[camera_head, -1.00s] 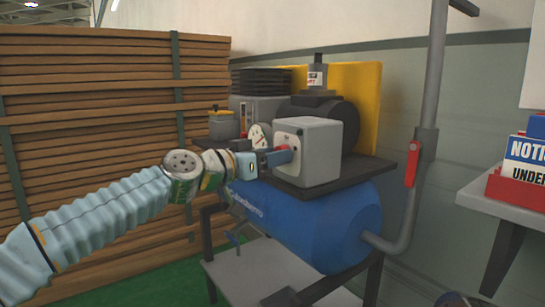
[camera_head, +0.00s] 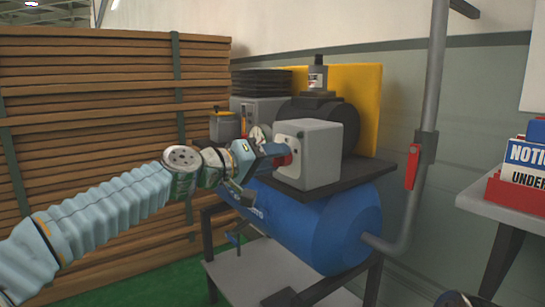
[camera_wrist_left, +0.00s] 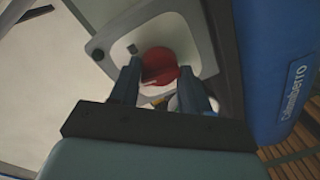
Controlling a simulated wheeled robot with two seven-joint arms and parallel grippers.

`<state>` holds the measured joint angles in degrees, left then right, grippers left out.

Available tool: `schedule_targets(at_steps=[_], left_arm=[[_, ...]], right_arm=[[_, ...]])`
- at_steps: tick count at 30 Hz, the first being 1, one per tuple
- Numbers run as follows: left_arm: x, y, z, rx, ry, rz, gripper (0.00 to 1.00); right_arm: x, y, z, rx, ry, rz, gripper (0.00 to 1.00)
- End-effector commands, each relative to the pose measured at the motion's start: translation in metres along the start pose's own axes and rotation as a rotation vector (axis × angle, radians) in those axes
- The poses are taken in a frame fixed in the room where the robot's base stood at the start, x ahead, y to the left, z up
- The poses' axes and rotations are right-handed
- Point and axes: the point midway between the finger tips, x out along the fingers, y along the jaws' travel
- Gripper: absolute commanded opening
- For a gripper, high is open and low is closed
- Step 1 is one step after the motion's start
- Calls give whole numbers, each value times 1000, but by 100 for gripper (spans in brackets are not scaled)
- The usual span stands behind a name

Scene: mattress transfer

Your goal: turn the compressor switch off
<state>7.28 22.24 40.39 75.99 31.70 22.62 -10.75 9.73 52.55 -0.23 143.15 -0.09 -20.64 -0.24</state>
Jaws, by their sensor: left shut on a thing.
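The compressor has a blue tank (camera_head: 310,222) and a grey switch box (camera_head: 318,152) on the dark plate above it. A red rotary switch knob (camera_wrist_left: 160,66) sits on the face of the grey box. My left gripper (camera_head: 280,154) reaches the box face from the left. In the left wrist view its two fingers (camera_wrist_left: 158,84) stand on either side of the red knob and are shut on it. In the head view the fingers hide most of the knob.
Stacked wooden boards (camera_head: 90,120) fill the left side. A grey vertical pipe with a red valve handle (camera_head: 412,166) stands right of the compressor. A table with a red holder of signs (camera_head: 515,195) is at the far right.

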Motion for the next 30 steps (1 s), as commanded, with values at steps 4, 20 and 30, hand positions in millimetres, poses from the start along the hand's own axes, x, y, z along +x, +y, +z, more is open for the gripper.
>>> schedule_targets(at_steps=[4,20,30], left_arm=[[0,2,-1,-94,-5,1,16],[0,1,-2,-236,-14,1,16],[0,1,-2,-238,-13,1,48]], right_arm=[[-4,-1,0,0,1,1,53],[-7,-2,-1,1,2,2,53],[-7,-2,-1,1,2,2,53]])
